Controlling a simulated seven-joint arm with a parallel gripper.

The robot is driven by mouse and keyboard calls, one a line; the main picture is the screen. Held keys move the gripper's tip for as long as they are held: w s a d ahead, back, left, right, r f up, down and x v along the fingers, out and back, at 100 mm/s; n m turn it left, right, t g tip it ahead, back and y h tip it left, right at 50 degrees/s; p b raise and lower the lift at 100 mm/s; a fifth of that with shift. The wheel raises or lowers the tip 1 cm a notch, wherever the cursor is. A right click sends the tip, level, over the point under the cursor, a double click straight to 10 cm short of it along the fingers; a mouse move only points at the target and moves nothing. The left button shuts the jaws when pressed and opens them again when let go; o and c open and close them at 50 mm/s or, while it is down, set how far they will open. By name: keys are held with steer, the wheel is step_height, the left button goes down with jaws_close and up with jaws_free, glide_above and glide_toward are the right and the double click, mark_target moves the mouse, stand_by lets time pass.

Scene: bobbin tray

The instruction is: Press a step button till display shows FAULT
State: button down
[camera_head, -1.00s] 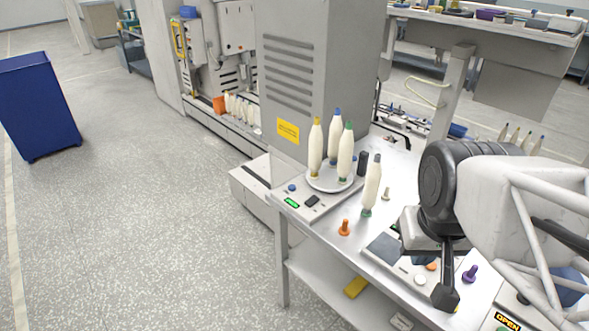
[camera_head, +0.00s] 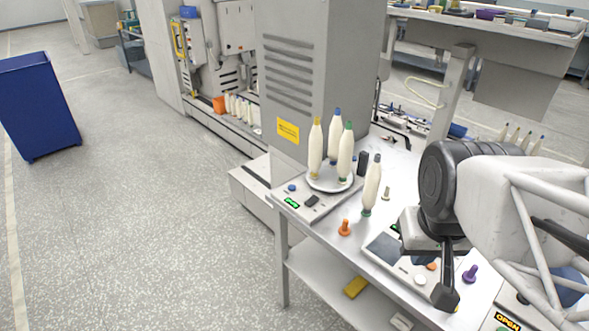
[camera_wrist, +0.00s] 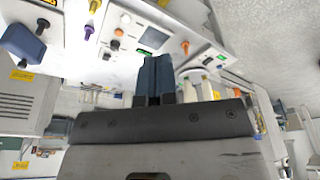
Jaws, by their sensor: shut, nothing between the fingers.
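My gripper (camera_head: 446,296) is shut and empty, low over the pale control panel on the bench. In the wrist view its closed fingers (camera_wrist: 154,72) point at the panel. A white button (camera_head: 420,279) and an orange button (camera_head: 431,266) sit just left of the gripper in the head view. The panel has a grey screen (camera_head: 383,246); its text is not readable. The wrist view shows the dark screen (camera_wrist: 153,38) and a green strip (camera_wrist: 145,53) beside the fingers. A small green display (camera_head: 291,203) on the left box is too small to read. Contact with a button cannot be told.
An orange peg (camera_head: 344,228) and a purple peg (camera_head: 469,274) stand near the panel. Several cream bobbins stand on a round plate (camera_head: 330,183), and one bobbin (camera_head: 371,186) stands alone. A grey cabinet rises behind.

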steer(key=w+n+h, duration=0.3)
steer(key=w+n, duration=0.2)
steer(key=w, duration=1.2)
steer(key=n+t+h, duration=0.3)
steer(key=n+t, duration=0.2)
steer(key=n, duration=0.9)
glide_above(293, 187)
step_height(293, 187, down, 17)
steer(key=shift+f, duration=0.15)
steer(key=shift+s+f, duration=0.1)
steer(key=shift+f, duration=4.3)
